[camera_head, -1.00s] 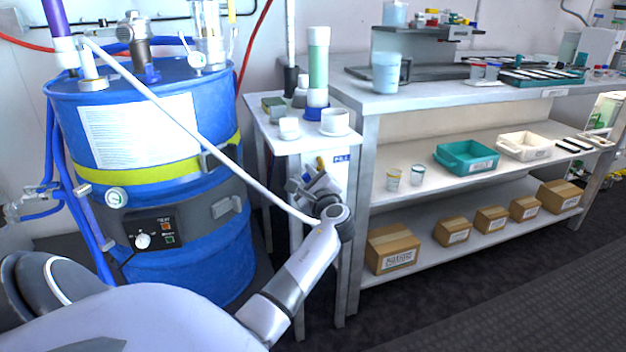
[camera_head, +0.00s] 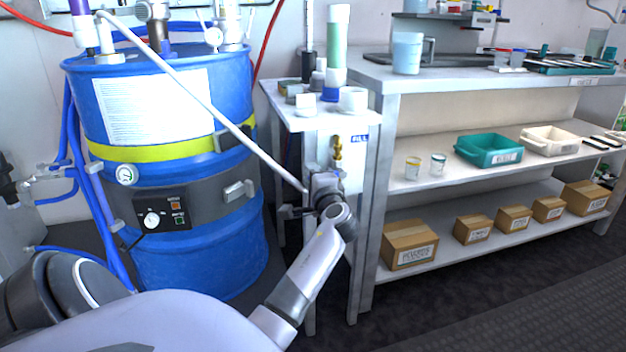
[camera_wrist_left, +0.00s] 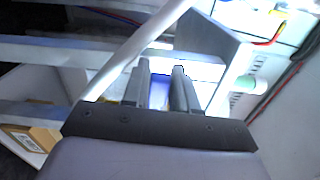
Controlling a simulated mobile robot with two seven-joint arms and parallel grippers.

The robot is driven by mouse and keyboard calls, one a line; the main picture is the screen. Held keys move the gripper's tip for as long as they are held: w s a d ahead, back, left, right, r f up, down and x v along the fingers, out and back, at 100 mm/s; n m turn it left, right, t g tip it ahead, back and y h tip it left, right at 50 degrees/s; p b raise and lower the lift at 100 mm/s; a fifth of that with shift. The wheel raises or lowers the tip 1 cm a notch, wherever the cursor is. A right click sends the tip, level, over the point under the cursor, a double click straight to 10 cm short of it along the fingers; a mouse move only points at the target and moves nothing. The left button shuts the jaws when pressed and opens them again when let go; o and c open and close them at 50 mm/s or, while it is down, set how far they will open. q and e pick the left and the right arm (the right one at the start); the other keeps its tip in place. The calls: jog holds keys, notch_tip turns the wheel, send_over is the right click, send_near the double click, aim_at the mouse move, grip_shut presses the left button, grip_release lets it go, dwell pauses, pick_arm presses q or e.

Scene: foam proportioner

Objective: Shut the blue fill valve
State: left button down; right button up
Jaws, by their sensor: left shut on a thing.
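My left gripper (camera_head: 326,182) is in front of the small white stand, just below a brass fitting (camera_head: 338,152) and the blue FILL label (camera_head: 360,138). In the left wrist view its two dark fingers (camera_wrist_left: 161,72) stand close together with the blue handle of the fill valve (camera_wrist_left: 160,90) between them. The gripper is shut on this handle. In the head view the gripper hides the handle, so its turn angle cannot be told. My right gripper is in neither view.
A blue drum (camera_head: 215,255) with a yellow band stands to the left. A thin white tube (camera_head: 205,105) slants down from its top toward my wrist. A shelf bench (camera_head: 455,190) holds bins and boxes at right.

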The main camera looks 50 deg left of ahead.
pick_arm(q)
jog(key=shift+f+n+b, duration=0.3)
jog(key=shift+n, duration=0.1)
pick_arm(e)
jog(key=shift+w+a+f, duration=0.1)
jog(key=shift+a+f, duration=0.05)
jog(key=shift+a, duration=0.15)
pick_arm(q)
jog(key=c, duration=1)
grip_release()
jog(key=shift+o, duration=0.2)
